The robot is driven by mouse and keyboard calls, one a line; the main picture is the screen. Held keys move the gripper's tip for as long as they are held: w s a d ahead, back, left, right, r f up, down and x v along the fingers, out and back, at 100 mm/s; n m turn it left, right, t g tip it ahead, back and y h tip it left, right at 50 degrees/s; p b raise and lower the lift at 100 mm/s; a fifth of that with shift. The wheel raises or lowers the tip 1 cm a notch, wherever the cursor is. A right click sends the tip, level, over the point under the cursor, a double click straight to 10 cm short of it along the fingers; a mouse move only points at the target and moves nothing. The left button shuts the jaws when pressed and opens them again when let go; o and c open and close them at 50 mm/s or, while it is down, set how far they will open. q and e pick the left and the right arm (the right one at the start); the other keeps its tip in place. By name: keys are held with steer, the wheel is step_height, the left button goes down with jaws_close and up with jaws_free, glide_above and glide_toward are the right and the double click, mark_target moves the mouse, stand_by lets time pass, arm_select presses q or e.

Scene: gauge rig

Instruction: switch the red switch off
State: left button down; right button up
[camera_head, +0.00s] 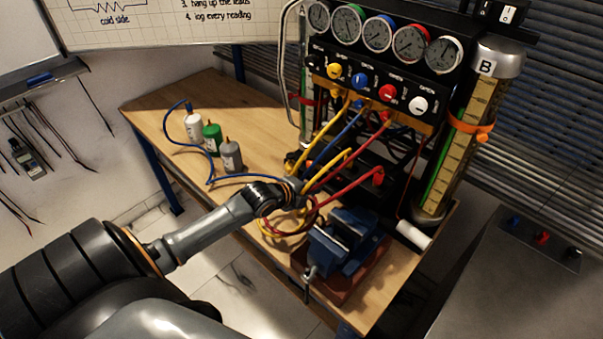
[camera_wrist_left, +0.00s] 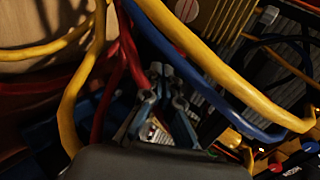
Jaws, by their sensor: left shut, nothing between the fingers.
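A small red piece (camera_head: 543,237) sits between a blue and a dark one on a grey panel at the right of the head view; it may be the red switch, but its position is too small to read. A round red knob (camera_head: 388,93) is on the black manifold below the gauges. My left gripper (camera_head: 297,187) is among the hoses in front of the rig, well left of the grey panel. In the left wrist view its fingers (camera_wrist_left: 167,100) are shut and empty, with hoses around them. My right gripper is not in view.
Yellow, blue and red hoses (camera_head: 340,125) hang close around my left gripper. A blue vise (camera_head: 345,240) stands to its right on the wooden bench (camera_head: 190,100). Several bottles (camera_head: 230,155) stand behind. A tall column marked B (camera_head: 460,140) stands between the rig and the grey panel.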

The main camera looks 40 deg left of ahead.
arm_select(q)
steer(key=s, duration=0.3)
steer(key=s+r, duration=0.1)
steer(key=shift+s+a+b, duration=0.25)
steer(key=shift+s+b, duration=0.1)
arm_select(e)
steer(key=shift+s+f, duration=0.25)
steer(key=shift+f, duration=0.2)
arm_select(q)
steer(key=shift+s, duration=0.1)
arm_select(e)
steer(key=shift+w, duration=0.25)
